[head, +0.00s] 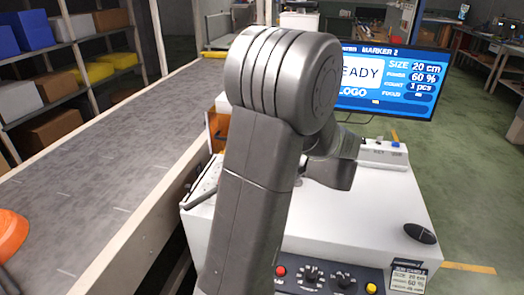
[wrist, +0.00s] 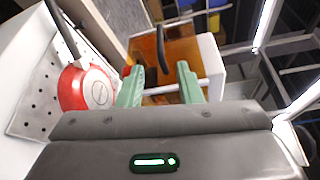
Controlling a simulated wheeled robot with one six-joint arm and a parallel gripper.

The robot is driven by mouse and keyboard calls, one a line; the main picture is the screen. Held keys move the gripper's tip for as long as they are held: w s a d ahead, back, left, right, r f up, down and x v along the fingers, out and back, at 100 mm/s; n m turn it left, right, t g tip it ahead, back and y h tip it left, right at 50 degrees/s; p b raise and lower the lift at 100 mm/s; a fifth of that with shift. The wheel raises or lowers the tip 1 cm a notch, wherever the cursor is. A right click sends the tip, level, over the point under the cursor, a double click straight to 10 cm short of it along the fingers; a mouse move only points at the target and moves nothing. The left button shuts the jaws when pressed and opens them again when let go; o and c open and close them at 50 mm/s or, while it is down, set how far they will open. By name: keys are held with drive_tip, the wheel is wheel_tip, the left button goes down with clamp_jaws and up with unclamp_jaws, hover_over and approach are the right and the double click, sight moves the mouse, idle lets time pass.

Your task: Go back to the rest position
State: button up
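My gripper (wrist: 158,82) shows in the wrist view with its two green fingers apart and nothing clearly held between them. A red pan (wrist: 86,90) with a pale disc in its middle and a dark handle lies on a perforated plate (wrist: 30,100), to the left of the fingers and apart from them. In the head view my own arm covers the middle, and my fingertips and the red pan's body are hidden.
A white machine (head: 420,190) with a control panel and black mouse (head: 420,233) stands right of a conveyor (head: 110,135). An orange round object (head: 10,232) is at the conveyor's left. A monitor (head: 390,80) shows "READY". An orange panel (wrist: 165,62) is beyond my fingers.

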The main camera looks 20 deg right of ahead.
drive_tip(key=p+x, duration=0.2)
drive_tip(key=x, duration=1.1)
drive_tip(key=shift+w+a, duration=0.2)
drive_tip(key=shift+w, duration=0.15)
